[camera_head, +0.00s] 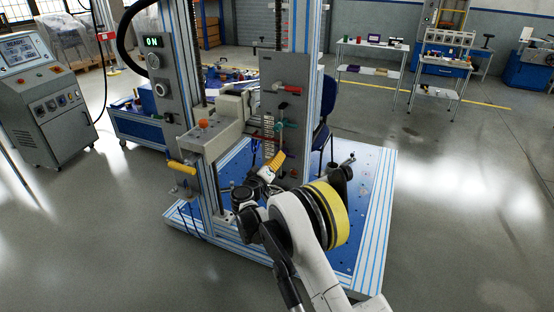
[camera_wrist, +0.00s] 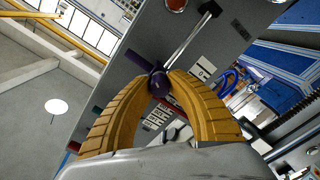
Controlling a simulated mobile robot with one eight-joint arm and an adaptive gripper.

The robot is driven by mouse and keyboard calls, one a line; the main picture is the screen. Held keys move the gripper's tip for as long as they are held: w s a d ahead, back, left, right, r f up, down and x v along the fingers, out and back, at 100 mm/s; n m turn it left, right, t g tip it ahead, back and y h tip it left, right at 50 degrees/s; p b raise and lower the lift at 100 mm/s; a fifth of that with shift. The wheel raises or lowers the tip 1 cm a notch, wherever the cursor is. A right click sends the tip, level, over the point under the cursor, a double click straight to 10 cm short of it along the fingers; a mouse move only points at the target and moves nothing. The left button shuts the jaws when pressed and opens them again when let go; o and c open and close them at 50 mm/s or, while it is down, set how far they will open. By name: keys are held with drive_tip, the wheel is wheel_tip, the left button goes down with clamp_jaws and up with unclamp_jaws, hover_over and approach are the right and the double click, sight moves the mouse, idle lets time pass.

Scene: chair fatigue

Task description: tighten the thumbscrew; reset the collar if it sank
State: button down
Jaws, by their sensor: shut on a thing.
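My gripper (camera_head: 280,154) is at the grey upright panel (camera_head: 271,75) of the test stand. In the wrist view, its ridged yellow fingers (camera_wrist: 160,84) are shut on a dark purple knob (camera_wrist: 158,82). A metal rod (camera_wrist: 187,38) with a black end runs up and right from the knob. I cannot tell whether this knob is the thumbscrew. In the head view, the panel carries a pale scale (camera_head: 269,123), a small teal part (camera_head: 282,125) and a red part (camera_head: 288,88). I cannot make out the collar or its height; my fingers hide part of the panel.
The stand's aluminium post (camera_head: 308,65) and blue base plate (camera_head: 368,190) surround the work area. A grey block with an orange button (camera_head: 203,124) stands left of the panel. A blue chair (camera_head: 322,125) is behind. Open floor lies right.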

drive_tip(key=c, duration=1.2)
unclamp_jaws()
drive_tip(key=shift+a, duration=0.1)
drive_tip(key=v, duration=1.2)
drive_tip(key=shift+r, duration=0.1)
